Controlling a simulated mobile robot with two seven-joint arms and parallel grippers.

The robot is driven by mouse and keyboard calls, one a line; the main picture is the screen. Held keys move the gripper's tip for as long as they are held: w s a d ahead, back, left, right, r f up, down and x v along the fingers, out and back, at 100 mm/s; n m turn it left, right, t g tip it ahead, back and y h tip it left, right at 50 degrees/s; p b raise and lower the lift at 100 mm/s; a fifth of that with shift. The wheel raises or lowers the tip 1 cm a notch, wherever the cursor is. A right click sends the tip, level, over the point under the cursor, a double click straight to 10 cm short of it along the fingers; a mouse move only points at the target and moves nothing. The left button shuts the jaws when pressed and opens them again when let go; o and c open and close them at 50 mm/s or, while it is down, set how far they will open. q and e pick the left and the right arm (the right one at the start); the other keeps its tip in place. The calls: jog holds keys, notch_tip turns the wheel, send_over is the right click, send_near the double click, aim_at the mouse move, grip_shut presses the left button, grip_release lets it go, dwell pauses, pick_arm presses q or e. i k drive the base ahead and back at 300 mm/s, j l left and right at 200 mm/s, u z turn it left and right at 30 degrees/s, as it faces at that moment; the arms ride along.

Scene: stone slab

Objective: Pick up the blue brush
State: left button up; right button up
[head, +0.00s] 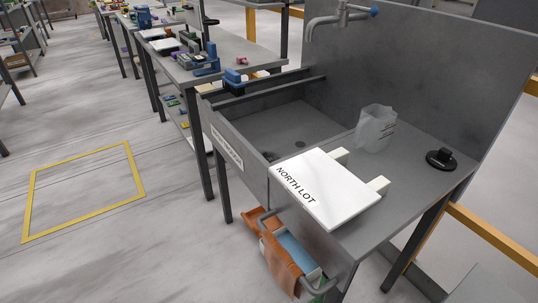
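A small blue thing with a dark lower part (232,77) sits at the far left end of the grey sink, by its rim. It may be the blue brush, but it is too small to tell. Neither of my grippers shows in the head view.
The grey sink unit (425,160) carries a white board marked NORTH LOT (325,188), a translucent container (375,128) and a black round object (441,159). A tap (340,18) overhangs the basin. Cluttered benches (195,70) stand behind. The floor at left, with a yellow outline (85,190), is clear.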

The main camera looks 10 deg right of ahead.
aim_at(233, 83)
jog(key=k, duration=0.4)
jog(key=k+u, duration=0.15)
jog(key=u, duration=0.25)
jog(key=k+u, duration=0.1)
jog(key=u, duration=0.3)
jog(key=i+l+u, duration=0.15)
jog(key=i+u, duration=0.2)
jog(key=i, duration=0.45)
jog(key=i+l, duration=0.1)
jog(key=i, duration=0.45)
jog(key=i+l, duration=0.15)
jog(key=i, duration=2.8)
jog(key=i+z, duration=0.2)
jog(key=i, duration=0.2)
jog(key=i+j+z, duration=0.2)
jog(key=i, duration=0.25)
